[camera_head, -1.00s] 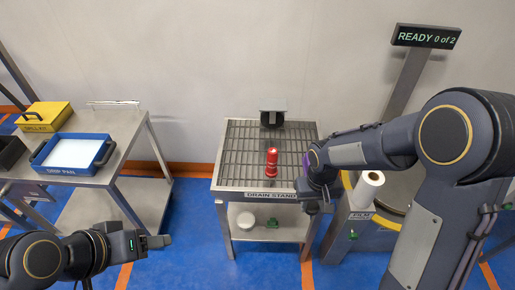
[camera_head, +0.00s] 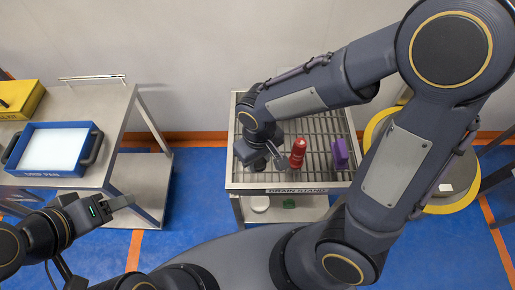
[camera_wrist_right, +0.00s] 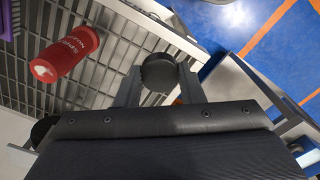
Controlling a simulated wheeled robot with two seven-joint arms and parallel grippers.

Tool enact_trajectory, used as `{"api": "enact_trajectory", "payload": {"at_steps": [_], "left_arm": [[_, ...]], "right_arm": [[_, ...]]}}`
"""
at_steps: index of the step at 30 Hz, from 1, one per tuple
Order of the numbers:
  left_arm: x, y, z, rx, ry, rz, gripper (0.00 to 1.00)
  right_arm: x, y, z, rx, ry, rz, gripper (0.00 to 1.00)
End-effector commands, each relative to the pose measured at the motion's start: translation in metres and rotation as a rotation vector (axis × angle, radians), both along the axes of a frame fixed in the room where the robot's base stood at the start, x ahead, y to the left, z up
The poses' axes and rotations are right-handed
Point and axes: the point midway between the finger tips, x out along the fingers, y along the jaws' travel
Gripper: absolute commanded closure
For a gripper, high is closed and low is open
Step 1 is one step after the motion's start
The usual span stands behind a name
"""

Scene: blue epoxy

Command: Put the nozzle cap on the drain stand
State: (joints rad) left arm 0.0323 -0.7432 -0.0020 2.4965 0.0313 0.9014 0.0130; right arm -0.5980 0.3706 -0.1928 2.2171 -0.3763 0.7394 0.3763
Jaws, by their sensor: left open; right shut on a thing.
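The drain stand (camera_head: 240,186) is a steel table with a slatted top and a front label, at the middle of the head view. My right gripper (camera_head: 277,160) is over its front left part, beside a red bottle (camera_head: 298,153). In the right wrist view the fingers (camera_wrist_right: 158,80) are shut on a round black piece, which looks like the nozzle cap (camera_wrist_right: 158,70). I cannot tell whether the cap touches the slats. The red bottle (camera_wrist_right: 65,55) is apart from it there. My left gripper (camera_head: 122,202) is open and empty, near the left table's front edge.
A purple block (camera_head: 340,153) stands on the slats right of the bottle. A blue drip pan (camera_head: 55,172) and a yellow box (camera_head: 20,98) are on the left steel table (camera_head: 115,110). A yellow-rimmed round base (camera_head: 455,205) is at right.

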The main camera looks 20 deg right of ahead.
Motion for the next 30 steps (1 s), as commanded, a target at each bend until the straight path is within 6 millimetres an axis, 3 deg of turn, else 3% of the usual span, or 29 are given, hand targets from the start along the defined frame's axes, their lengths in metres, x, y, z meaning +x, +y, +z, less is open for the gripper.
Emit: {"api": "enact_trajectory", "payload": {"at_steps": [3,6,12,17,24,30], "left_arm": [[0.000,0.000,0.002,0.000,0.000,0.000,0.42],[0.000,0.000,-0.001,0.000,0.000,0.000,0.42],[0.000,0.000,-0.001,0.000,0.000,0.000,0.42],[0.000,0.000,-0.002,0.000,0.000,0.000,0.42],[0.000,0.000,-0.004,0.000,0.000,0.000,0.42],[0.000,0.000,-0.004,0.000,0.000,0.000,0.42]], "right_arm": [[0.031,-0.004,-0.015,-0.003,0.004,-0.006,0.93],[0.046,-0.006,-0.037,-0.003,0.006,-0.003,0.93],[0.068,-0.007,-0.062,-0.002,0.002,-0.001,0.93],[0.076,-0.008,-0.072,-0.001,0.002,-0.001,0.93],[0.077,-0.008,-0.101,-0.001,0.002,-0.001,0.93],[0.078,-0.008,-0.103,0.000,0.000,-0.001,0.93]]}}
